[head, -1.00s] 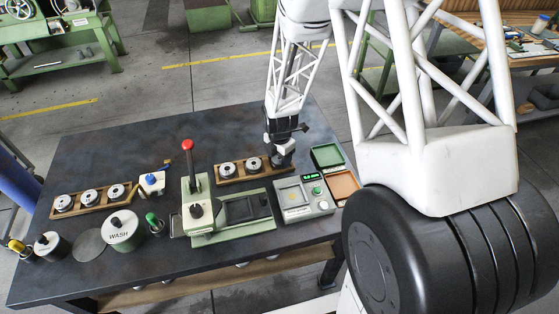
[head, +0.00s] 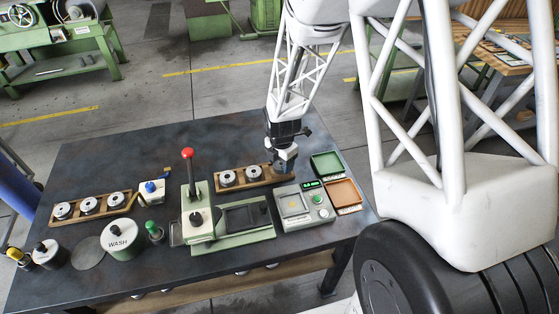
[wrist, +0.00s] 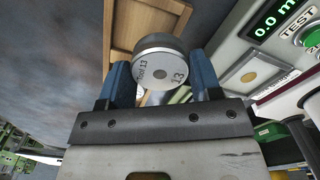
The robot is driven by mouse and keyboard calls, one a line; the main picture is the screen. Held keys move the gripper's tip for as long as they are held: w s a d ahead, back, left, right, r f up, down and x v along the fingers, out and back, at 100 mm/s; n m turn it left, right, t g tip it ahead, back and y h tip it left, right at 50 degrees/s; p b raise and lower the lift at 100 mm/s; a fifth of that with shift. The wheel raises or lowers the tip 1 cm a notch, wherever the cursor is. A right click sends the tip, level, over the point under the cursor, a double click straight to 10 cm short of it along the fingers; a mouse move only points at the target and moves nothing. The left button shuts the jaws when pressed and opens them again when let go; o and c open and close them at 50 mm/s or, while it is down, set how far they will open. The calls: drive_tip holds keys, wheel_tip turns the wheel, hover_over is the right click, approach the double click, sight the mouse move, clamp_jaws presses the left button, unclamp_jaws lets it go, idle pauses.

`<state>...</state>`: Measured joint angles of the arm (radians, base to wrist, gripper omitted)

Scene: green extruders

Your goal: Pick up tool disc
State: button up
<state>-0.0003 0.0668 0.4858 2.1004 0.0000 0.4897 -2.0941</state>
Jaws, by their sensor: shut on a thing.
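My gripper (head: 283,170) is at the right end of the middle wooden rack (head: 204,190), beside the test unit. In the wrist view its blue fingers (wrist: 164,90) are shut on a grey metal tool disc (wrist: 160,62) marked "Tool 13", with a small hole in its face. The disc is between the fingertips, against the wooden rack (wrist: 118,35); I cannot tell whether it still touches the rack. In the head view the held disc is mostly hidden by my gripper. Two other discs (head: 227,178) sit in the rack to the left.
The test unit (head: 318,222) with a green display stands close on the right, with a green tray (head: 340,158) and an orange tray (head: 357,191) beyond. A lever press (head: 196,220) stands front left. Another rack (head: 54,220) holds several discs far left.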

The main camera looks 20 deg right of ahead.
drive_tip(key=r, duration=0.1)
hover_over(292, 205)
drive_tip(key=shift+d+r, duration=0.15)
idle(0.3)
idle(0.3)
drive_tip(key=shift+r, duration=0.1)
wheel_tip(292, 205, up, 5)
drive_tip(key=shift+r, duration=0.1)
idle(0.7)
drive_tip(key=shift+f, duration=0.2)
drive_tip(key=shift+f, duration=3.55)
